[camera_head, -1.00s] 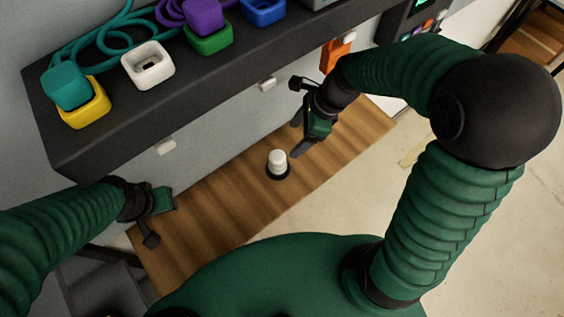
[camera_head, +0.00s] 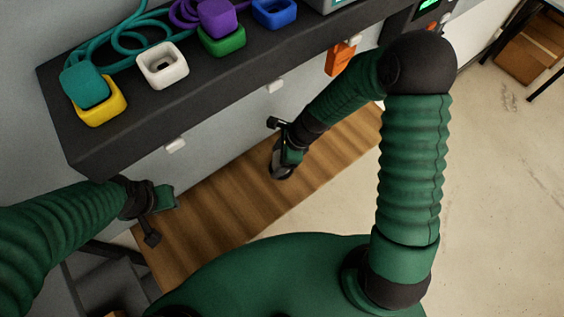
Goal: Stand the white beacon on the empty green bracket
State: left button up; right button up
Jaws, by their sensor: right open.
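The white beacon (camera_head: 275,168) is on the wooden board (camera_head: 225,210) below the dark shelf. Only a pale sliver of it shows, as my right gripper covers most of it. My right gripper (camera_head: 284,167) is open, with its fingers down at the beacon; whether they touch it is hidden. The green bracket (camera_head: 224,47) is on the shelf, and a purple block (camera_head: 217,18) overlaps its top, so I cannot see it as empty. My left gripper (camera_head: 158,218) is over the board's left end, its fingers apart with nothing between them.
On the shelf (camera_head: 120,145) are an empty-looking white bracket (camera_head: 163,75), a yellow bracket (camera_head: 102,113) with a teal block (camera_head: 85,88) on it, and a blue bracket (camera_head: 275,14). Teal and purple cords lie behind. An orange item (camera_head: 340,60) hangs at the shelf's front.

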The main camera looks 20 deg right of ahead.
jog(key=shift+a, duration=0.3)
jog(key=c, duration=0.7)
jog(key=shift+s+d, duration=0.1)
jog(key=shift+d, duration=0.2)
grip_shut()
